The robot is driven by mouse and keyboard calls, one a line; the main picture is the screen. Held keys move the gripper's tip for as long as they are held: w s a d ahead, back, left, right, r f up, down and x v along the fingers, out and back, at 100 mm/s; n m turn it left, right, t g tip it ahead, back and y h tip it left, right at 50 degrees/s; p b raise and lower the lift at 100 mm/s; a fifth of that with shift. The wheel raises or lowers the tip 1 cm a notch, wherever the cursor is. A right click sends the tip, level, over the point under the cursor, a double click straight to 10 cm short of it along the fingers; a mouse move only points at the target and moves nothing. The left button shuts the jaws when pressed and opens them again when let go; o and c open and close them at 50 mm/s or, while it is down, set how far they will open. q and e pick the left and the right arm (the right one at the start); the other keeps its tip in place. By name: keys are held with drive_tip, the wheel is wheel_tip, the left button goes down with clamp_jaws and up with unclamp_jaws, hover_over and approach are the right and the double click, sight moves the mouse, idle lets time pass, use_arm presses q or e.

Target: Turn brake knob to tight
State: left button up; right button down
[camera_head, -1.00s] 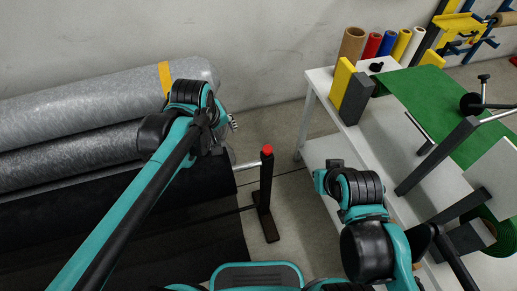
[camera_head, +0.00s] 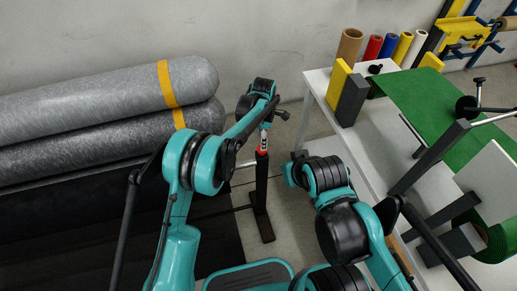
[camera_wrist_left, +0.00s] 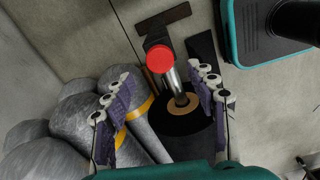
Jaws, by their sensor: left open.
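The red brake knob (camera_wrist_left: 160,58) sits at the end of a black upright post, seen nearly from above in the left wrist view. In the head view a little of its red (camera_head: 262,149) shows at the top of the post (camera_head: 262,185), mostly hidden by my left gripper (camera_head: 265,138). In the wrist view the left gripper (camera_wrist_left: 163,95) is open, with its purple-padded fingers apart to the left and right of the knob's line. The knob appears between and beyond the fingertips; I cannot tell whether they touch it. My right gripper is not visible.
A shiny shaft (camera_wrist_left: 172,82) runs from the post into the black roll (camera_wrist_left: 185,130). Grey rolls (camera_head: 110,95) with yellow bands lie to the left. A white table (camera_head: 318,80) with a green sheet (camera_head: 430,95) and coloured rolls (camera_head: 388,45) stands to the right.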

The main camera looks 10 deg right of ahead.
use_arm(q)
wheel_tip(320, 180, down, 8)
drive_tip(key=b, duration=0.2)
drive_tip(key=shift+r+b, duration=0.25)
drive_tip(key=shift+b, duration=0.05)
drive_tip(key=c, duration=1.2)
